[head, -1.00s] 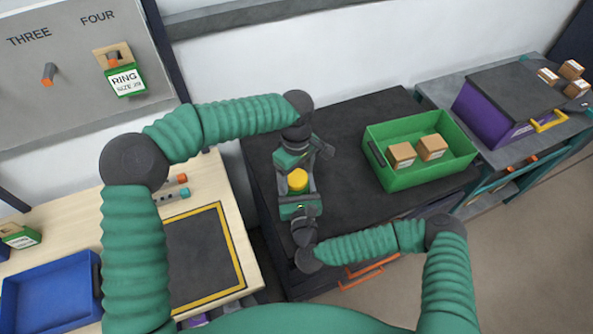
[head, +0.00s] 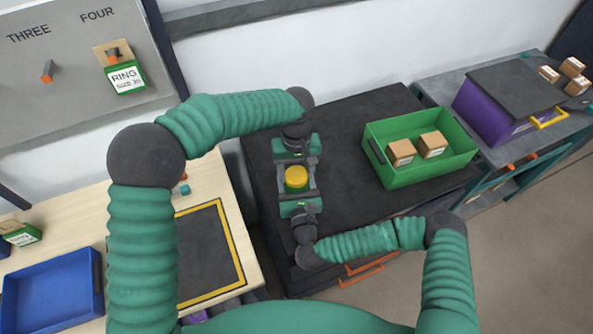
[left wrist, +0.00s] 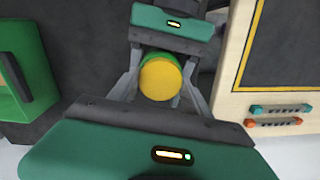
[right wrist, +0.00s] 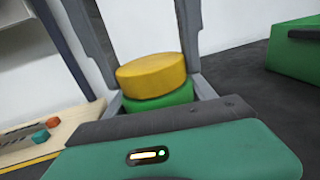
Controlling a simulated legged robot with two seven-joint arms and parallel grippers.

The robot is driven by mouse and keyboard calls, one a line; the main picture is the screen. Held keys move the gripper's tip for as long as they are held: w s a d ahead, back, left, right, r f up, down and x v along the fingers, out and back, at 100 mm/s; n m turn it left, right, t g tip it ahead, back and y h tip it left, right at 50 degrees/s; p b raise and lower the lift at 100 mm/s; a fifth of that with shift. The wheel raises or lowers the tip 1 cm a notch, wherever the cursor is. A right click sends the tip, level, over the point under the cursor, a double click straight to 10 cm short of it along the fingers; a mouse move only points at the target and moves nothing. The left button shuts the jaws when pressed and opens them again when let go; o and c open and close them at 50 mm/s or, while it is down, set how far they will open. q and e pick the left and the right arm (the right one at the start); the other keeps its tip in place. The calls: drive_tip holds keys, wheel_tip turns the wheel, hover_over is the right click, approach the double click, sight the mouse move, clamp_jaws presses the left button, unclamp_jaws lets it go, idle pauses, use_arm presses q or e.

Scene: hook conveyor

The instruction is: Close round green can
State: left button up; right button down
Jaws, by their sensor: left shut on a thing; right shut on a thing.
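The round green can (right wrist: 160,101) with a yellow lid (head: 296,177) on top stands upright between my two grippers over the dark worktop. In the left wrist view, the lid (left wrist: 160,79) faces the camera and a strip of green can (left wrist: 160,56) shows behind it. My left gripper (head: 296,165) reaches in from the far side, its fingers shut on the lid. My right gripper (head: 298,190) comes from the near side, its fingers shut lower, on the can body. Fingers partly hide the can's sides. The lid sits against the body; whether it is fully seated I cannot tell.
A green bin (head: 420,178) with two small boxes stands to the right on the dark worktop (head: 350,125). A purple box (head: 490,115) stands farther right. A wooden table with a blue tray (head: 52,290) and yellow-edged mat (head: 208,255) is at left.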

use_arm(q)
drive_tip(key=m, duration=0.5)
drive_tip(key=shift+d+m, duration=0.1)
drive_tip(key=shift+m, duration=0.3)
drive_tip(key=m, duration=0.3)
drive_tip(key=shift+m, duration=0.3)
drive_tip(key=o, duration=1.5)
drive_tip(key=shift+o, duration=0.2)
drive_tip(key=shift+r, duration=0.1)
wheel_tip(320, 180, up, 4)
drive_tip(key=shift+r, duration=0.2)
